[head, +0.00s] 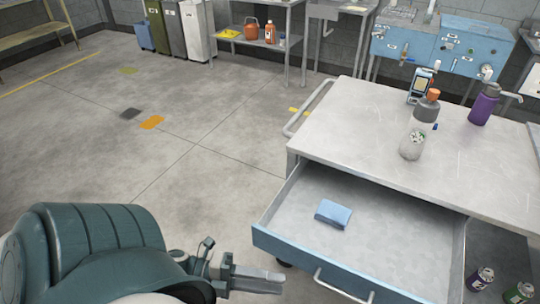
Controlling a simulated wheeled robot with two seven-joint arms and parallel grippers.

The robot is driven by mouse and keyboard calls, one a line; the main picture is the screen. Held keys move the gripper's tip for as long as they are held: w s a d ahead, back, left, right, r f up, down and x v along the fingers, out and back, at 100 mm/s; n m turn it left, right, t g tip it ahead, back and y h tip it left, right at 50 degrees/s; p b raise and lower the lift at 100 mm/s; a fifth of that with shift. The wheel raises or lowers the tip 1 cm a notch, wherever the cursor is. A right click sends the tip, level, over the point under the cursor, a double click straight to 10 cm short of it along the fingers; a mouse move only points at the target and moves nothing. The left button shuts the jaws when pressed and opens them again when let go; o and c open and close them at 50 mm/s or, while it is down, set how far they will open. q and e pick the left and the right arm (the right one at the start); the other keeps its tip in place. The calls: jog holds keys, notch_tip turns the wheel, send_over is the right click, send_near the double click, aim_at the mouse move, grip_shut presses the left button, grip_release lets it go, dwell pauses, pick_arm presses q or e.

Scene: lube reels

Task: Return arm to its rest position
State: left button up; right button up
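My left arm comes in from the lower left, and my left gripper (258,279) points right, in front of the open drawer's left corner. I see no object at its fingers, but the angle does not show whether they are apart. My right arm and gripper are out of view.
A grey-topped cart (375,127) stands at the right with its blue-fronted drawer (318,266) pulled out. A folded blue cloth-like item (333,213) lies inside.

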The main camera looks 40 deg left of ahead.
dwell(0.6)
pick_arm(q)
jog(key=w+a+f+n+y, duration=0.1)
jog(key=a+f+n+y, duration=0.3)
jog(key=f, duration=0.5)
jog(key=a+f+n+t+y, duration=0.1)
jog(key=a+f+n+y, duration=0.15)
jog(key=f+n, duration=0.55)
jog(key=w+a+f+n+y, duration=0.1)
jog(key=a+f+n+y, duration=0.2)
jog(key=f, duration=0.8)
jog(key=s+d+f+n+g+y, duration=0.2)
jog(key=s+f, duration=0.2)
jog(key=f, duration=0.3)
jog(key=s+d+f+n+g+y, duration=0.1)
jog(key=s+f+n+g, duration=0.15)
jog(key=f, duration=0.45)
jog(key=s+d+f+n+g, duration=0.3)
jog(key=s+d+f+n, duration=0.1)
jog(key=s+d+f, duration=0.5)
jog(key=shift+s+d+f, duration=0.2)
jog(key=shift+s+d, duration=0.1)
jog(key=shift+s, duration=0.75)
